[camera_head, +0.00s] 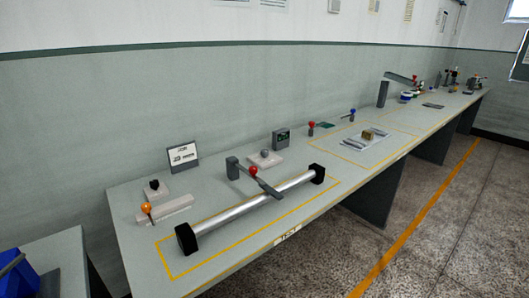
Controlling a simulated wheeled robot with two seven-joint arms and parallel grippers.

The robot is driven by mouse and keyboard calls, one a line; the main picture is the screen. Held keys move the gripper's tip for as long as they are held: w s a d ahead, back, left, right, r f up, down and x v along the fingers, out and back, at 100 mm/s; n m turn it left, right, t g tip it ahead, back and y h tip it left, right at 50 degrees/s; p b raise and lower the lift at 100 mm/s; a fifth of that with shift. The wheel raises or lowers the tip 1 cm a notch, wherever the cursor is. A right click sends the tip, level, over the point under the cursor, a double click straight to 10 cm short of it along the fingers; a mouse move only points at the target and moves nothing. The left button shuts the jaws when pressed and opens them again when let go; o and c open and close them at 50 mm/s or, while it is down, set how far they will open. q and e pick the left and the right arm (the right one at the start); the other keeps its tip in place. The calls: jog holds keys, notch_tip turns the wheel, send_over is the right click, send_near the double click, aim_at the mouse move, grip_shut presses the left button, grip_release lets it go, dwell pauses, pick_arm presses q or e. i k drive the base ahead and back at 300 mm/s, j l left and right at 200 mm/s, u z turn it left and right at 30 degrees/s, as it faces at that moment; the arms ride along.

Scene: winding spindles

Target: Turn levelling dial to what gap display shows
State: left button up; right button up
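A small dark box with a green screen (281,139), which looks like the gap display, stands at the back of the long bench; its reading is too small to make out. In front of it a grey knob (265,153) sits on a pale base. A black knob (154,185) sits on another pale block at the bench's left end. I cannot tell for certain which knob is the levelling dial, and no pointer or scale is readable. Neither of my grippers is in view.
A silver roller with black ends (245,207) lies inside a yellow outline, under a red-knobbed arm (253,171). A white placard (183,156) and an orange-knobbed lever (146,208) stand at left. A grey tray (350,143) lies farther along. Floor (440,235) is clear at right.

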aim_at(263, 152)
jog(key=i+l, duration=0.1)
jog(key=l, duration=0.25)
jog(key=i+l, duration=0.15)
jog(key=l, duration=0.15)
jog(key=i+l, duration=0.1)
jog(key=l, duration=0.25)
jog(key=i+l, duration=0.15)
jog(key=l, duration=0.2)
jog(key=i+l, duration=0.1)
jog(key=l, duration=0.2)
jog(key=z, duration=0.05)
